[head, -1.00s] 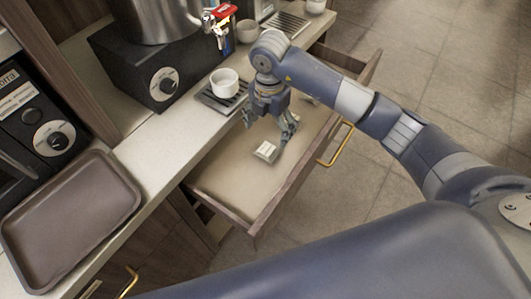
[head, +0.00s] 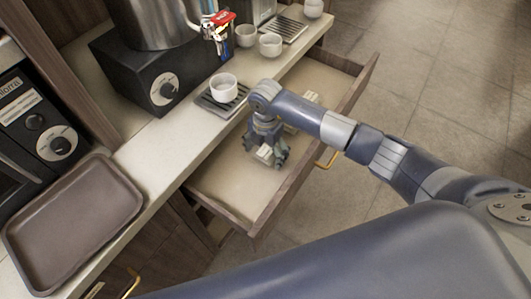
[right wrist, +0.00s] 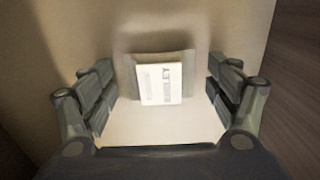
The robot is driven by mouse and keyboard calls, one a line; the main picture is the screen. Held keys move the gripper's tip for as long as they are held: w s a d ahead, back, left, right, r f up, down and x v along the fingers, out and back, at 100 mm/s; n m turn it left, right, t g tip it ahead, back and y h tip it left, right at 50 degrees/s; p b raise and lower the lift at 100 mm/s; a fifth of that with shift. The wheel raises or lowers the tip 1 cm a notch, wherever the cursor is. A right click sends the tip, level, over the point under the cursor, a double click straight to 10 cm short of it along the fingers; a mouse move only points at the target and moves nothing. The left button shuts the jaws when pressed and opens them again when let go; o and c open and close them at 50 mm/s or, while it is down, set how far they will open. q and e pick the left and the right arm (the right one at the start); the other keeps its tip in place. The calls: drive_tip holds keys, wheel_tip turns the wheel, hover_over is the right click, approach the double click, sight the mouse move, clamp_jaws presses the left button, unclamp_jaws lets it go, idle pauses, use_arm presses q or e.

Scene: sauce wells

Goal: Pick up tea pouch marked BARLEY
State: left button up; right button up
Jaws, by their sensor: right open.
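The tea pouch marked BARLEY (right wrist: 160,84) lies flat on the drawer floor, a pale packet with a white label, seen in the right wrist view. In the head view the same pouch (head: 264,154) shows as a small pale patch, partly hidden by my gripper. My right gripper (head: 265,160) is inside the drawer, right above the pouch. In the right wrist view the gripper (right wrist: 161,90) is open, with one finger on each side of the pouch and a gap on both sides. My left gripper is not in view.
The open drawer (head: 222,189) has wooden walls close around my gripper. Another pale item (head: 312,97) lies farther back in the drawer. On the counter stand a white cup (head: 223,87) on a drip tray, a black machine (head: 140,78) and an empty brown tray (head: 72,222).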

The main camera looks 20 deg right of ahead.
drive_tip(key=c, duration=1.1)
drive_tip(key=shift+r, duration=0.15)
drive_tip(key=shift+c, duration=0.2)
